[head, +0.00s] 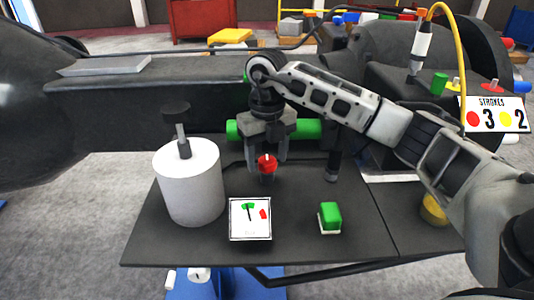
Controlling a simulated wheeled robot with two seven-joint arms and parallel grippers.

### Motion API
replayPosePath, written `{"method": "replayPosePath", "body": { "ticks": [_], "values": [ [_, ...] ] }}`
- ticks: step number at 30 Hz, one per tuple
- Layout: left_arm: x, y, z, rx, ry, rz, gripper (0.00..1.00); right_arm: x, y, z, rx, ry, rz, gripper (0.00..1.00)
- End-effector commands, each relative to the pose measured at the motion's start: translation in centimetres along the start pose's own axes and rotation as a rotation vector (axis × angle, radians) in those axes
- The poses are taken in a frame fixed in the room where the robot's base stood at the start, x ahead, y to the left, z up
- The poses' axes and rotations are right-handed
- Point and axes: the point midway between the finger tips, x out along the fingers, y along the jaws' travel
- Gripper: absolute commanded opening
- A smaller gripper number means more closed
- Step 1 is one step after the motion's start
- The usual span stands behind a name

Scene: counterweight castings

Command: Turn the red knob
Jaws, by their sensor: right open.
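The red knob (267,164) stands on a short dark post on the dark table (300,250), with a pale mark on its top. My right gripper (267,160) points down over the knob, with one finger on each side of it. Its jaws are open, and I cannot tell whether a finger touches the knob. My left gripper does not show.
A white cylinder (190,185) with a dark stem stands left of the knob. A green horizontal cylinder (308,129) lies behind. A "STROKES" sign (492,115) is at right.

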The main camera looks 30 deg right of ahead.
Motion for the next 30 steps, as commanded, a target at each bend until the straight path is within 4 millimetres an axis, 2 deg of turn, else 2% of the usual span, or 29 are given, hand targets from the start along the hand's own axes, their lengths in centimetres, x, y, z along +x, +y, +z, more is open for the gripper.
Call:
{"method": "replayPosePath", "body": {
  "ticks": [7, 8, 12, 13, 23, 30],
  "values": [
    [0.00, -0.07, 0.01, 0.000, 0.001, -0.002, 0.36, 0.14, -0.02, 0.01, 0.000, 0.000, 0.000, 0.59],
    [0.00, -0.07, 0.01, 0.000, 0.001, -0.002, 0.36, 0.14, -0.02, 0.01, 0.000, 0.000, 0.000, 0.56],
    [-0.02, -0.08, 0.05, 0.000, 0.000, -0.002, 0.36, 0.11, -0.02, 0.01, 0.000, 0.000, 0.000, 0.17],
    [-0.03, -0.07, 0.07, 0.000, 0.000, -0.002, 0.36, 0.11, -0.02, 0.01, 0.000, 0.000, 0.000, 0.14],
    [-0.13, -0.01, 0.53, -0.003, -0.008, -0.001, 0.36, 0.08, -0.03, 0.03, -0.032, -0.001, -0.001, 0.14],
    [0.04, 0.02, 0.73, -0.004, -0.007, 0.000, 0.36, 0.10, -0.05, 0.07, -0.160, -0.002, -0.001, 0.14]
  ]
}}
